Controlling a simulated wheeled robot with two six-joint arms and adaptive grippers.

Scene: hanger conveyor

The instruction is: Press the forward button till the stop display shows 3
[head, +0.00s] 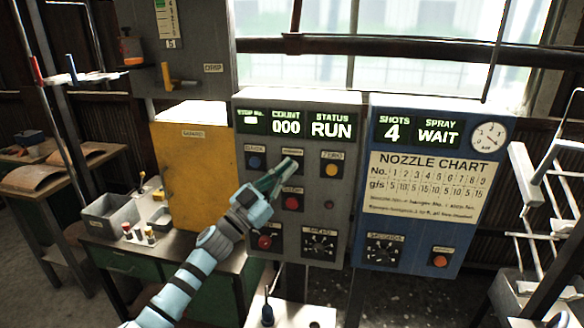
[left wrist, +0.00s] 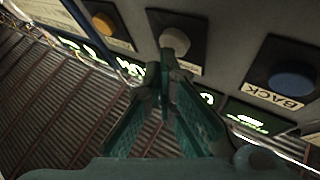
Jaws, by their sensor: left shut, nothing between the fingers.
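The grey control panel (head: 340,175) has a blue button (head: 256,163), a yellow button (head: 331,170), and a red button (head: 292,203). Between blue and yellow is a middle button, largely hidden by my gripper in the head view. In the left wrist view it is a pale button (left wrist: 174,42), between the blue one labelled BACK (left wrist: 293,82) and the yellow one. My left gripper (head: 288,166) is shut and empty, its tips close to the pale button; I cannot tell whether they touch. The stop display (head: 251,121) shows no readable digit. COUNT reads 000, STATUS reads RUN. My right gripper is out of view.
A blue panel (head: 415,250) with a nozzle chart stands to the right; it reads SHOTS 4 and SPRAY WAIT. A yellow cabinet (head: 195,185) and a bench with a grey bin (head: 110,215) stand to the left. A white rack (head: 545,235) is at far right.

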